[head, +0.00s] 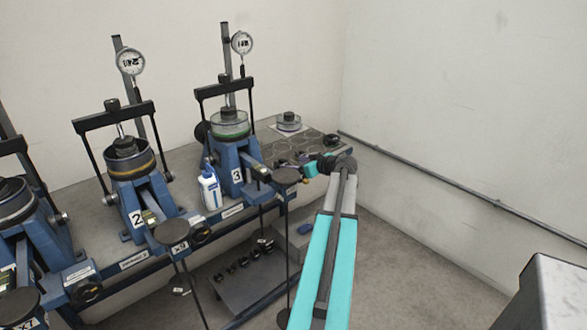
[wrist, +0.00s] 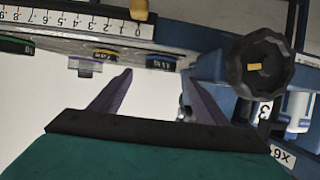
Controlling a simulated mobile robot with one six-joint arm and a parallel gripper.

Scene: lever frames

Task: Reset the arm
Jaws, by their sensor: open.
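My gripper (wrist: 160,85) is open, its two dark purple fingers spread apart with nothing between them. In the head view, my teal arm reaches up from the bottom, and the gripper (head: 300,167) is by the right end of the bench, beside blue lever frame 3 (head: 237,175). In the wrist view, a black knob (wrist: 258,66) is close to the right finger, and a ruled scale (wrist: 70,22) runs along the top left. I cannot tell whether a finger touches anything.
Blue lever frame 2 (head: 138,215) stands left of frame 3, with a white bottle (head: 210,190) between them. Dial gauges (head: 242,42) rise behind. A low shelf (head: 240,290) holds several dark weights. A rail (head: 450,188) runs along the right wall. Floor lies open right of the arm.

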